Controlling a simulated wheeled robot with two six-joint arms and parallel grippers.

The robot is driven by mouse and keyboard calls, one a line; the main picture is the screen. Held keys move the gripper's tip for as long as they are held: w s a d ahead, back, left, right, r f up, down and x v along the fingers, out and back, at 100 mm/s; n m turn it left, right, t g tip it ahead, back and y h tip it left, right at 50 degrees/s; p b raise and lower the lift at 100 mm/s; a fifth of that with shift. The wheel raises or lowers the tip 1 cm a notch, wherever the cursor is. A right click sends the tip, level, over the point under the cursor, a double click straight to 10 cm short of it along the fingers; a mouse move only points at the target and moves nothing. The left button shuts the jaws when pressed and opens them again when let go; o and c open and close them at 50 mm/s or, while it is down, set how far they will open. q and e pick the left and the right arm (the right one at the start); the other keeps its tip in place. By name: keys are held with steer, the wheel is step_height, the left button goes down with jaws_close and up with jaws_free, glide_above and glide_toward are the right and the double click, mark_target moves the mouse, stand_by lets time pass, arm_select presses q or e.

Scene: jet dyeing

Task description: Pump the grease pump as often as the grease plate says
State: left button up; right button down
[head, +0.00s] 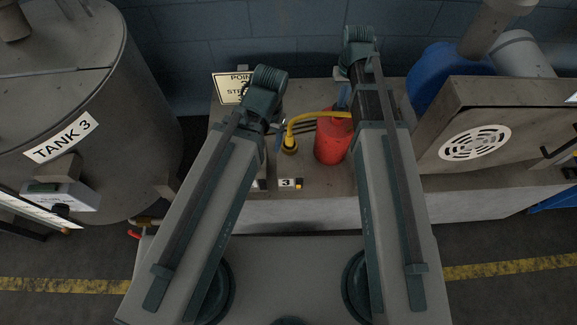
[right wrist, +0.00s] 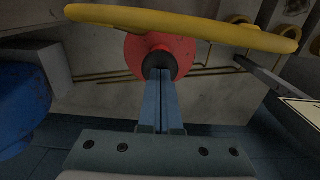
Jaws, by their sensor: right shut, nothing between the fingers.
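The red grease pump (head: 332,146) stands upright on the grey bench in the head view, with a yellow lever (head: 318,114) at its top.
Tank 3 (head: 60,100) stands at the left. A small plate marked 3 (head: 286,183) is on the bench front. A metal housing with a round vent (head: 475,143) and a blue drum (head: 440,75) are at the right. A brick wall (head: 200,50) is behind.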

steer(key=shift+r, duration=0.15)
steer(key=shift+r+p, duration=2.3)
steer(key=shift+p, duration=0.15)
step_height(320, 180, up, 6)
steer(key=p, duration=0.6)
steer(key=s+a+n+h, duration=0.1)
steer(key=s+a+n, duration=0.2)
steer(key=s+a, duration=0.7)
steer(key=s, duration=0.4)
steer(key=shift+s+a, duration=0.15)
steer(key=shift+a, duration=0.1)
